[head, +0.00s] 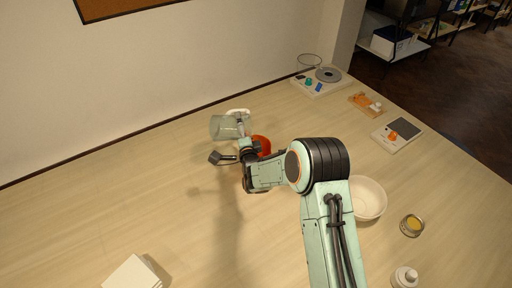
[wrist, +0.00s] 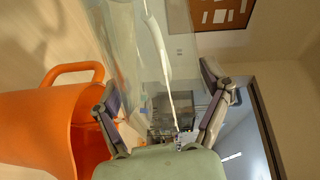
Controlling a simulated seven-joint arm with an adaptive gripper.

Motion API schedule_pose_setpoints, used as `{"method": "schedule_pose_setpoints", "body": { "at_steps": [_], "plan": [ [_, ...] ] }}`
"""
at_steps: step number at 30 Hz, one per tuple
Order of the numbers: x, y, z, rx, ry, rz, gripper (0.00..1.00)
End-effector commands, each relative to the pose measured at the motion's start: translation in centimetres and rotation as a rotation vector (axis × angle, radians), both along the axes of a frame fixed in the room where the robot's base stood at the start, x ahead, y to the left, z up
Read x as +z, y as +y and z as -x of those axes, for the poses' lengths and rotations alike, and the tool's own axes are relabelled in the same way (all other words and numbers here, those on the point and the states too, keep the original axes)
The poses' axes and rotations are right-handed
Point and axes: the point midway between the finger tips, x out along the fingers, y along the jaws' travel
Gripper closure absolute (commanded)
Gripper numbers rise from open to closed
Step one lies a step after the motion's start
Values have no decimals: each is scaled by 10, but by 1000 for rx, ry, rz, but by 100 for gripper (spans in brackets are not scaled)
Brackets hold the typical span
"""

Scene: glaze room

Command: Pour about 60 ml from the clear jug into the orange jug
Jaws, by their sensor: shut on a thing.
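The clear jug (head: 228,127) is a see-through vessel with a pale handle, held above the table and tipped well over in the head view. In the wrist view its clear wall (wrist: 138,45) fills the upper middle. My gripper (head: 238,146) is shut on it; the wrist view shows the fingers (wrist: 163,95) on either side of the pale handle strip. The orange jug (head: 263,144) stands on the table close by, partly hidden by my gripper. In the wrist view the orange jug (wrist: 35,128) is large at the left, handle at its top. I cannot see any liquid or stream.
A white bowl (head: 382,198) and a jar with yellow contents (head: 412,225) stand right of my arm. A white block (head: 132,273) lies front left.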

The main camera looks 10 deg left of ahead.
Motion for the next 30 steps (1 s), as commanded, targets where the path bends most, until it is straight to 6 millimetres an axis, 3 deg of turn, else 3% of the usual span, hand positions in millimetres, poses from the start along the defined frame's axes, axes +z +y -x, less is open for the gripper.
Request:
{"method": "schedule_pose_setpoints", "body": {
  "at_steps": [17,21,24,30],
  "plan": [
    [-1,-3,0,0,0,-39,63],
    [13,20,2,3,-14,171,63],
    [2,20,1,-1,-15,353,63],
    [-3,23,1,0,-20,480,63]
  ]
}}
